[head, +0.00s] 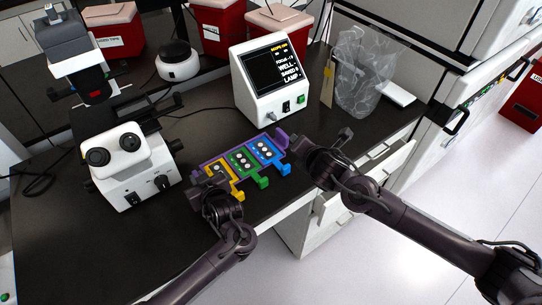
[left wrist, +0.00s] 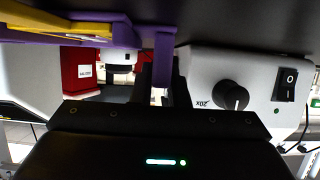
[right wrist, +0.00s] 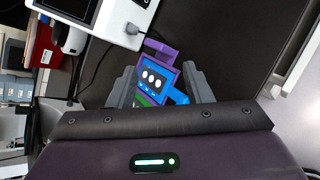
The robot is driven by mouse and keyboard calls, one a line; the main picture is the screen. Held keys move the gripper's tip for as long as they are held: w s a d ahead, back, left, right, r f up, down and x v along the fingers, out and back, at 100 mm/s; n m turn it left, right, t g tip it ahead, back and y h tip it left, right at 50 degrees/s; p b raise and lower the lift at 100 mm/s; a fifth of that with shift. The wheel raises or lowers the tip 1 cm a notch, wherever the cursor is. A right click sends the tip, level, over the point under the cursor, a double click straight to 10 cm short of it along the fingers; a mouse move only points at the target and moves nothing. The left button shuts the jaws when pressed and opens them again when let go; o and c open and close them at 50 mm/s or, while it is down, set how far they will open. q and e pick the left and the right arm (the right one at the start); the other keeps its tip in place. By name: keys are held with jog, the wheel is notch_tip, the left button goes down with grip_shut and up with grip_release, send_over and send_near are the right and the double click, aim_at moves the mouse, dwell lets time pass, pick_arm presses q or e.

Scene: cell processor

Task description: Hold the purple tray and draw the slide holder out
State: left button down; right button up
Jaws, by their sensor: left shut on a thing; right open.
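The purple tray (head: 281,139) lies on the dark bench with a yellow slide holder (head: 238,195), a green one (head: 263,182) and a blue one (head: 284,169) side by side. Each has pale round spots and a tab toward the front edge. My left gripper (head: 204,182) is shut on the tray's left handle; the purple handle (left wrist: 162,58) shows between its fingers in the left wrist view. My right gripper (head: 304,148) is open and empty, right of the tray. In the right wrist view the blue holder (right wrist: 155,77) shows between the spread fingers, beyond them.
A white microscope (head: 130,165) stands left of the tray. A white display box (head: 268,85) stands behind it. A clear bag (head: 362,75) and red bins (head: 215,25) are farther back. A partly open drawer (head: 345,195) is below the bench's front edge.

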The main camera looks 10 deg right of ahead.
aim_at(288, 169)
jog(key=s+f+n+g+y, duration=0.1)
jog(key=s+n, duration=0.1)
jog(key=n, duration=0.2)
jog(key=s+f+n+y, duration=0.1)
jog(key=s+n, duration=0.1)
jog(key=n, duration=0.3)
jog(key=s+f+n+g+y, duration=0.1)
jog(key=s+f+n+y, duration=0.1)
jog(key=n, duration=0.2)
jog(key=shift+a+n+g, duration=0.1)
jog(key=shift+n+g, duration=0.2)
jog(key=shift+n, duration=0.1)
jog(key=shift+w+a+f, duration=0.25)
jog(key=shift+f, duration=0.2)
jog(key=shift+x, duration=3.95)
grip_shut()
